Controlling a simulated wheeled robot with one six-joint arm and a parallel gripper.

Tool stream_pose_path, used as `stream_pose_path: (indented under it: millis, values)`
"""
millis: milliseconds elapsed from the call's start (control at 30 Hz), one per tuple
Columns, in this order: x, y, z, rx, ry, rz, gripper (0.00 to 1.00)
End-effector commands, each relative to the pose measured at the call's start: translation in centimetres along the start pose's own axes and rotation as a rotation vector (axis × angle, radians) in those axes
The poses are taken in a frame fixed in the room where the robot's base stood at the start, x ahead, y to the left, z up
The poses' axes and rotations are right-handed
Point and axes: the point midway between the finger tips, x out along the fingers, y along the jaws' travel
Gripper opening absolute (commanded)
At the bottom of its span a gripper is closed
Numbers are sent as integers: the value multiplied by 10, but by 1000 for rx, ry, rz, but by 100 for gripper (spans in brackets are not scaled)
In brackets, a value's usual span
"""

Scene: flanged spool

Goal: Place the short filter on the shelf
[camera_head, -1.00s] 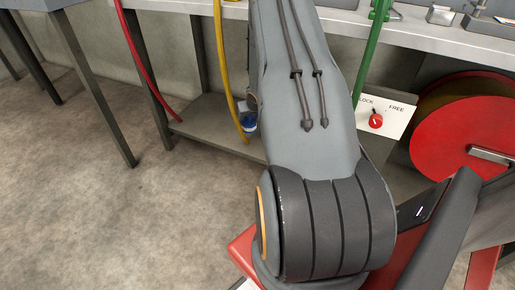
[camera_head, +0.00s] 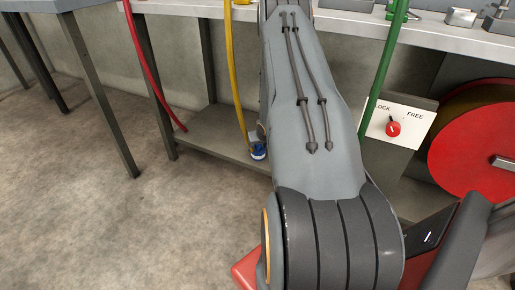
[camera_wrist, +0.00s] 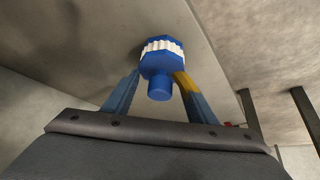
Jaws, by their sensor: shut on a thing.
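The short filter (camera_wrist: 160,52) is blue with a white ribbed band and a narrower blue stub. In the wrist view it sits between the fingertips of my gripper (camera_wrist: 155,76), which is shut on it. In the head view the filter (camera_head: 258,151) shows as a small blue and white piece at the low shelf (camera_head: 212,134), near its front edge. My arm hides the gripper there. I cannot tell whether the filter touches the shelf.
A yellow hose (camera_head: 233,75) hangs close beside the filter. A red hose (camera_head: 145,70) hangs to the left, a green one (camera_head: 385,70) to the right. Bench legs (camera_head: 160,100) flank the shelf. A red spool (camera_head: 480,145) and a lock/free panel (camera_head: 400,120) stand right.

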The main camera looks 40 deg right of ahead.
Motion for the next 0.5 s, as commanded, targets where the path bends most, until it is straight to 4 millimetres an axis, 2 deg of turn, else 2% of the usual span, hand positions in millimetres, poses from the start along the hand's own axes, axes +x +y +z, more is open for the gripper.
stream_pose_path:
  millis: [267,300,400,500]
  values:
    - [1,0,1,0,-1,0,22]
    - [0,0,0,0,0,0,58]
    - [0,0,0,0,-1,0,72]
    - [0,0,1,0,-1,0,72]
